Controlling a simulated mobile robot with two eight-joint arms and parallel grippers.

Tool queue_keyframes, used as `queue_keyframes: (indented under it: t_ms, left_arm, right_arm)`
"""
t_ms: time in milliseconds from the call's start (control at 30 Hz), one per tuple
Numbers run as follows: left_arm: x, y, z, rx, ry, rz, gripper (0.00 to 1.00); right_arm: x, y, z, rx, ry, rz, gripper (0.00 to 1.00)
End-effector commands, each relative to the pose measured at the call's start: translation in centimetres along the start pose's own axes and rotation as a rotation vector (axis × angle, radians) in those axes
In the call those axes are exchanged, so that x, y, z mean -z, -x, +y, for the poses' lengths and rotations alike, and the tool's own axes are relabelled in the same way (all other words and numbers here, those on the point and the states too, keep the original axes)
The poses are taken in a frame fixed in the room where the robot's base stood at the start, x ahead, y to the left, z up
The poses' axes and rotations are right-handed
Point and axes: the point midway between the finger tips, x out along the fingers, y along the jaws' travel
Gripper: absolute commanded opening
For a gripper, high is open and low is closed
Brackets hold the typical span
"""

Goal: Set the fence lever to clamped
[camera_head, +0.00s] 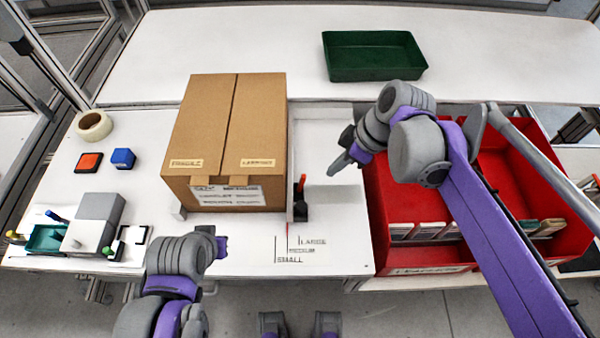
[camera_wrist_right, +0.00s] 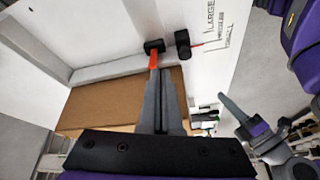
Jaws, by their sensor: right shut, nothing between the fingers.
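The fence lever (camera_head: 301,183) is a thin orange-red handle with a black base, standing at the right side of the cardboard box. The lever (camera_wrist_right: 154,61) also shows in the right wrist view, just beyond my fingertips. My right gripper (camera_head: 333,171) is shut and empty, to the right of the lever; in the wrist view its fingers (camera_wrist_right: 161,78) overlap the lever's end, and I cannot tell whether they touch.
The cardboard box (camera_head: 230,130) stands left of the lever. A red bin (camera_head: 385,245) with several pale items is to the right, under my right arm. Size marks (camera_head: 300,250) are printed in front. A green tray (camera_head: 372,72) sits behind. White table surface is free right of the lever.

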Motion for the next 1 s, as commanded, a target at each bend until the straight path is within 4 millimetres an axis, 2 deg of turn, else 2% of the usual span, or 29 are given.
queue_keyframes:
  t_ms: [100, 300, 767, 867, 1000]
  left_arm:
    - [-0.3, -0.4, 0.0, 0.000, 0.000, -0.002, 0.00]
    - [-0.5, -0.6, 0.0, 0.000, 0.000, -0.003, 0.00]
    - [-0.5, -0.6, 0.0, 0.000, 0.000, -0.003, 0.00]
    - [-0.6, -0.7, 0.0, 0.000, 0.000, -0.004, 0.00]
    - [-0.7, -0.9, 0.0, 0.000, 0.000, -0.005, 0.00]
  right_arm:
    - [2.1, -0.4, 1.3, 0.065, 0.166, 0.043, 0.00]
    - [3.8, -0.5, 2.2, 0.115, 0.322, 0.091, 0.00]
    - [4.0, -0.8, 2.2, 0.120, 0.345, 0.098, 0.00]
    - [4.1, -1.9, 2.1, 0.121, 0.346, 0.098, 0.00]
    - [4.3, -4.3, 1.7, 0.121, 0.346, 0.097, 0.00]
